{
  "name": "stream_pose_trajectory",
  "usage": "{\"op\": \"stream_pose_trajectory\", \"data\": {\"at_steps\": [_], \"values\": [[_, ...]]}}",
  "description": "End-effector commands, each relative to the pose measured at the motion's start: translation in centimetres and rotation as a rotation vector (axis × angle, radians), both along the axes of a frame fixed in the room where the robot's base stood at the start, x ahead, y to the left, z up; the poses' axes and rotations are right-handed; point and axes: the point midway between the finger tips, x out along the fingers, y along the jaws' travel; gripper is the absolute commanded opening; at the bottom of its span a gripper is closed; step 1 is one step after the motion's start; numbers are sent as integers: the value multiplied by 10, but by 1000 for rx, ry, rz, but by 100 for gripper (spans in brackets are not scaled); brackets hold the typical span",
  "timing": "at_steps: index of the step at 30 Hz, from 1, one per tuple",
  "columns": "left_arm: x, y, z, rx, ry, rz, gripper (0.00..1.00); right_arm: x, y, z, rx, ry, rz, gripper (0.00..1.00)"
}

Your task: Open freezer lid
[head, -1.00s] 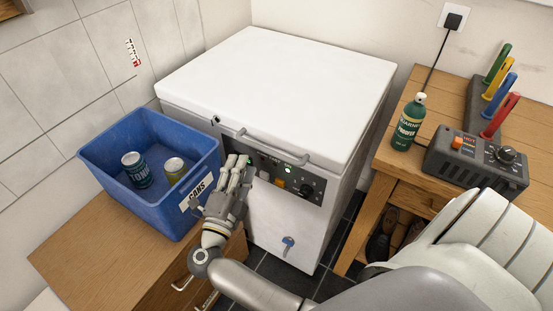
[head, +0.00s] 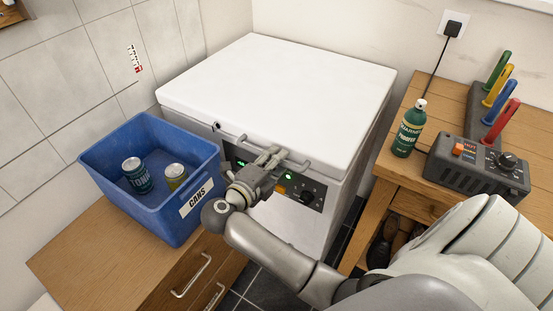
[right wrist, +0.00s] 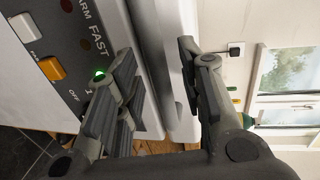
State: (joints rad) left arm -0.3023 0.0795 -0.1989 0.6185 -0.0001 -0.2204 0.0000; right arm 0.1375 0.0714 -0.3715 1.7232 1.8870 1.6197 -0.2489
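The white chest freezer (head: 310,228) stands against the back wall with its lid (head: 275,90) down. A grey bar handle (head: 237,134) runs along the lid's front edge. My right gripper (head: 268,157) is at the middle of this handle, in front of the lid. In the right wrist view the gripper (right wrist: 165,95) has its fingers spread wide. The pale lid edge and handle (right wrist: 182,60) show between them, without a clear grip. The control panel (head: 312,193) with green lights is partly hidden behind the gripper. My left gripper is not in view.
A blue crate (head: 150,205) with two cans stands left of the freezer on a wooden drawer unit (head: 130,265). At right, a wooden bench (head: 410,170) holds a green bottle (head: 409,130) and a grey control box (head: 470,170). The lid top is clear.

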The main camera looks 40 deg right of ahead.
Motion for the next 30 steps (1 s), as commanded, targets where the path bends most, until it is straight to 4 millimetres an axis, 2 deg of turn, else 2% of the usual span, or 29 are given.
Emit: {"op": "stream_pose_trajectory", "data": {"at_steps": [4,12,18,21,30], "values": [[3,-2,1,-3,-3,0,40,3,-8,-2,0,0,0,35],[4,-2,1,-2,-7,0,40,4,-9,-2,0,0,0,35],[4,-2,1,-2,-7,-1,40,4,-9,-2,0,0,0,10],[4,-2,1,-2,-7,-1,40,3,-9,-2,1,0,0,0],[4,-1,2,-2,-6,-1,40,4,-8,-1,2,1,0,0]]}}
